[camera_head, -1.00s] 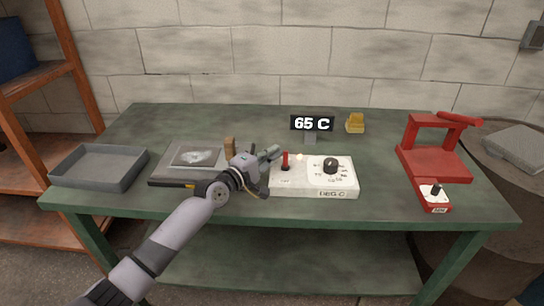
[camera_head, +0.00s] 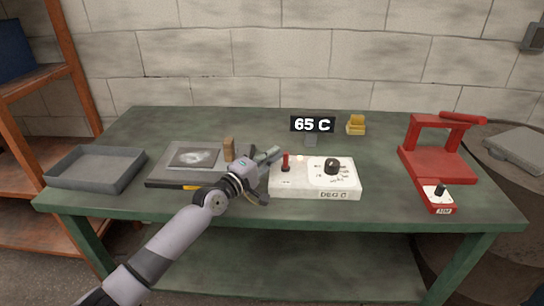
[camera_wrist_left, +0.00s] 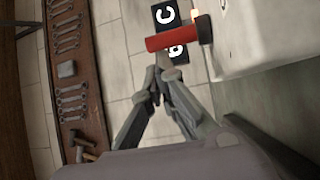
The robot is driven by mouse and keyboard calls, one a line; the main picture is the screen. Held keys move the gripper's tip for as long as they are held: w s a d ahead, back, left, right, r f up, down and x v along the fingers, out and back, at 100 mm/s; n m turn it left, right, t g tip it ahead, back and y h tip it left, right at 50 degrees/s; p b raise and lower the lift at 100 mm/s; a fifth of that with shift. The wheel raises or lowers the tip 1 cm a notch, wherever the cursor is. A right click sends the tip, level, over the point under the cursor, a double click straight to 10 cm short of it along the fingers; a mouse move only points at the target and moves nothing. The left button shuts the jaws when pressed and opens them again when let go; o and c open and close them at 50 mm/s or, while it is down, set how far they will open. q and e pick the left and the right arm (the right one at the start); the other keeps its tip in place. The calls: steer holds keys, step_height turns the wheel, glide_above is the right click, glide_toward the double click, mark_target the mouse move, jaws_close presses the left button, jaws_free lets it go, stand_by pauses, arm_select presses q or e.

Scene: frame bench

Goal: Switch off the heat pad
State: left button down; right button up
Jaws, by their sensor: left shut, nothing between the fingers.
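The heat pad's white control box (camera_head: 315,190) stands at the middle of the bench. It has a red switch lever (camera_head: 286,162), a small pale lamp (camera_head: 300,158) and a black dial (camera_head: 332,166). The lever appears upright in the head view. A display (camera_head: 312,124) behind it reads 65 C. The flat grey pad (camera_head: 165,178) lies left of the box. My left gripper (camera_head: 272,156) is shut and empty just left of the lever. In the left wrist view the red lever (camera_wrist_left: 180,34) is just past the fingertips (camera_wrist_left: 158,78); I cannot tell whether they touch. The lamp glows there.
A small brown block (camera_head: 229,149) stands behind my left wrist. A grey tray (camera_head: 97,168) is at the bench's left. A red stand (camera_head: 437,163) with a small knob unit is at the right. A yellow object (camera_head: 356,124) sits at the back.

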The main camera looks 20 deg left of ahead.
arm_select(q)
steer(key=shift+s+d, duration=0.1)
steer(key=shift+s, duration=0.35)
stand_by(0.3)
